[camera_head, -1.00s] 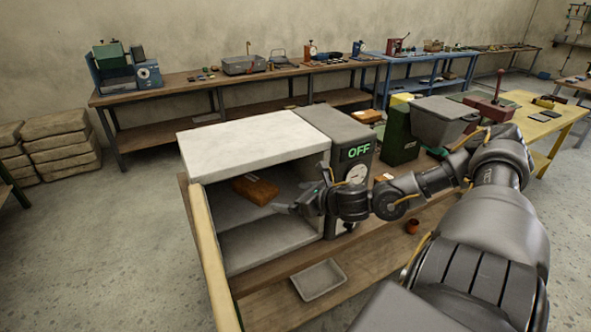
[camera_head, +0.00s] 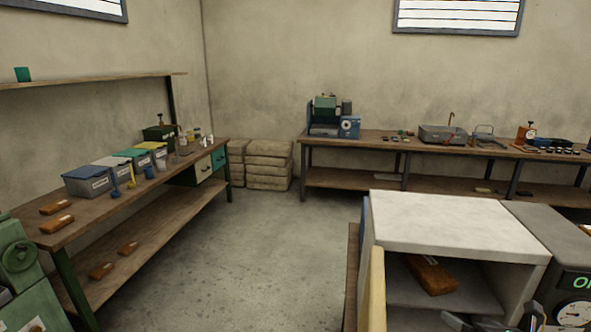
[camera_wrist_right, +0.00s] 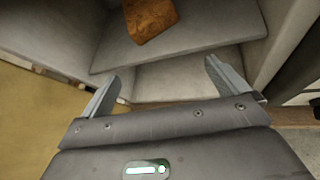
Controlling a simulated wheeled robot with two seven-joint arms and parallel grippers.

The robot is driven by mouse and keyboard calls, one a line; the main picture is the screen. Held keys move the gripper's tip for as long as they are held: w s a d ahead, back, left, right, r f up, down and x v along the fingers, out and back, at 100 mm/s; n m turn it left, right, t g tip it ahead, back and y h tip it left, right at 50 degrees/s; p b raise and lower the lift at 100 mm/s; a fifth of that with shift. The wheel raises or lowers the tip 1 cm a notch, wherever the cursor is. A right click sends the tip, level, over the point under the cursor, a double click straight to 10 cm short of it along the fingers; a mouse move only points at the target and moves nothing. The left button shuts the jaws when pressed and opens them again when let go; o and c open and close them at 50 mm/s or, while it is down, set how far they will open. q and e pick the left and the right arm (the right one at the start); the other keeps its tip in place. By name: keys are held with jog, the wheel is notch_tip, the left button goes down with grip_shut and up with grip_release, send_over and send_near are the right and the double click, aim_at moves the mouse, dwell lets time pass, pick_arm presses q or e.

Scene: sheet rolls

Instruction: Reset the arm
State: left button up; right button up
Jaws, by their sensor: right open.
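My right gripper (camera_head: 458,320) shows at the bottom edge of the head view, at the open front of a white cabinet oven (camera_head: 450,222). In the right wrist view its two fingers (camera_wrist_right: 162,70) are apart with nothing between them. A brown block (camera_head: 431,275) lies on the oven's shelf, beyond the fingertips; it also shows at the top of the wrist view (camera_wrist_right: 150,17). Most of my right arm is outside the head view. My left gripper is in neither view.
The oven's door (camera_head: 377,290) stands open at its left side. A dial (camera_head: 574,314) and partly cut-off green display sit on its grey panel. A left workbench (camera_head: 140,197) holds bins and brown blocks. Stacked sacks (camera_head: 268,165) stand in the corner. Floor (camera_head: 240,265) between is clear.

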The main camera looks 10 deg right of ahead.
jog(key=s+a+f+m+g+h, duration=0.1)
jog(key=s+a+f+m+g, duration=0.2)
jog(key=s+a+f+m, duration=0.85)
jog(key=s+a+f+m+g+y, duration=0.1)
jog(key=s+a+f+m+g, duration=0.3)
jog(key=m, duration=0.6)
jog(key=s+a+f+m+g, duration=0.2)
jog(key=s+a+m, duration=0.45)
jog(key=m, duration=0.25)
notch_tip(320, 180, down, 26)
jog(key=s+r+g, duration=0.1)
jog(key=g, duration=0.1)
jog(key=s+d+f+b, duration=0.1)
jog(key=s+d+f, duration=0.2)
jog(key=s+f, duration=1.4)
jog(key=shift+d+f+g+b, duration=0.2)
jog(key=shift+f+g+b, duration=0.15)
jog(key=shift+f+g, duration=0.1)
